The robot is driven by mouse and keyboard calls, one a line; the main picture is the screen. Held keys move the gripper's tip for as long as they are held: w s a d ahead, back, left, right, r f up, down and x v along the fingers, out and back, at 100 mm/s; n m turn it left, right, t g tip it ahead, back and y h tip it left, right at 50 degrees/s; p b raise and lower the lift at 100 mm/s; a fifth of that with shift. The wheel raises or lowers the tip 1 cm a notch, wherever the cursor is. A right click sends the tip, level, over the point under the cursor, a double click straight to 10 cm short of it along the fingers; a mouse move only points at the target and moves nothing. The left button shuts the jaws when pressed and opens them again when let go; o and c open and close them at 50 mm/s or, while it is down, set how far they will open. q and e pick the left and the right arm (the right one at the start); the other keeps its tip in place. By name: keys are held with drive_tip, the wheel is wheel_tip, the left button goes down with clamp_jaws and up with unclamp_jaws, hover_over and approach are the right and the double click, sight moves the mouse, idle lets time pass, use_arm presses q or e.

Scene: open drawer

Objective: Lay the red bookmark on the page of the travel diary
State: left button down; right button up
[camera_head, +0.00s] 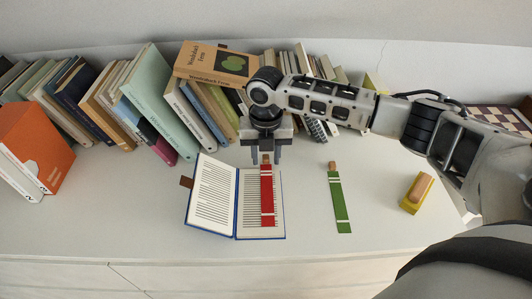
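The travel diary (211,195) lies open on the white surface, with a blue cover edge and two printed pages. The red bookmark (267,195) is over the right-hand page, lengthwise, with its brown top end toward the back. My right gripper (266,158) is at the top end of the red bookmark. Its two fingers stand apart on either side of the brown end, with a gap to each side. I cannot tell whether the bookmark touches the page along its whole length. My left gripper is not in view.
A green bookmark (339,202) lies to the right of the diary. A yellow block with a brown top (417,192) is farther right. Books stand along the back, with an orange book (36,145) at left. A chessboard (498,118) is at the right back.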

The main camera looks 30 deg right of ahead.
wheel_tip(320, 180, up, 12)
drive_tip(key=shift+r, duration=0.15)
idle(0.5)
idle(0.4)
